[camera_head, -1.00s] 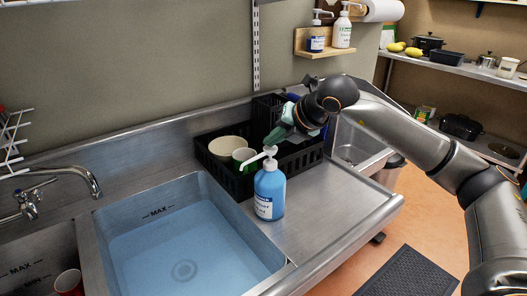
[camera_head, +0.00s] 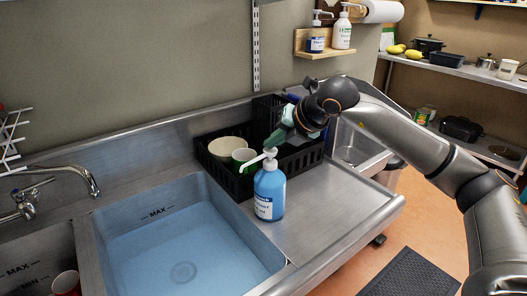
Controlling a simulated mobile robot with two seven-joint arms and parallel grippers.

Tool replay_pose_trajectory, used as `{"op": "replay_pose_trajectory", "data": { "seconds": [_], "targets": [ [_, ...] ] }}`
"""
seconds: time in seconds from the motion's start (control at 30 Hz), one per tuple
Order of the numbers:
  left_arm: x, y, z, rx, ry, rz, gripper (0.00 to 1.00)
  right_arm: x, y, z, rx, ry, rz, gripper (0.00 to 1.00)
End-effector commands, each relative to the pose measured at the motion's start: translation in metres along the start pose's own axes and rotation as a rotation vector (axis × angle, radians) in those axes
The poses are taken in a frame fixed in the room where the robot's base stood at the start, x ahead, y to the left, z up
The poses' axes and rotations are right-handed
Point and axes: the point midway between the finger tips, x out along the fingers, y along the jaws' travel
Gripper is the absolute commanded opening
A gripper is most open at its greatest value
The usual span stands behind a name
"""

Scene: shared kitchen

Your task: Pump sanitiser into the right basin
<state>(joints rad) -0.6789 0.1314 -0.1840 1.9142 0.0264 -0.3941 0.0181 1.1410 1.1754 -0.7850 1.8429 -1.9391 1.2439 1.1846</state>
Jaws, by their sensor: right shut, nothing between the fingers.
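The blue sanitiser bottle (camera_head: 269,194) stands upright on the steel drainboard, just right of the right basin (camera_head: 185,235). Its white pump nozzle (camera_head: 256,160) points left toward the basin, which holds bluish water. My right gripper (camera_head: 276,138) is directly above the pump head, with its green fingertips shut and empty. They are at or very near the top of the pump; I cannot tell whether they touch it. My left gripper is not in view.
A black crate (camera_head: 300,162) with a cream bowl (camera_head: 228,146) and a green-and-white mug (camera_head: 243,157) stands behind the bottle. A tap (camera_head: 75,173) reaches over the sinks at left. A red cup (camera_head: 66,283) is in the left basin. The drainboard right of the bottle is clear.

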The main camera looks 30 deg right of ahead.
Motion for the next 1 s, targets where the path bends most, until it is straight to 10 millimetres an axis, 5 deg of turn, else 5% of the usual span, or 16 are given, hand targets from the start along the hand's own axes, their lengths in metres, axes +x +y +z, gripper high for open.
{"op": "replay_pose_trajectory", "data": {
  "seconds": [1.0],
  "targets": [
    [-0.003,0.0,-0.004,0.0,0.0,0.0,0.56,-0.007,0.005,0.004,0.0,0.004,-0.003,0.0]
  ]
}}
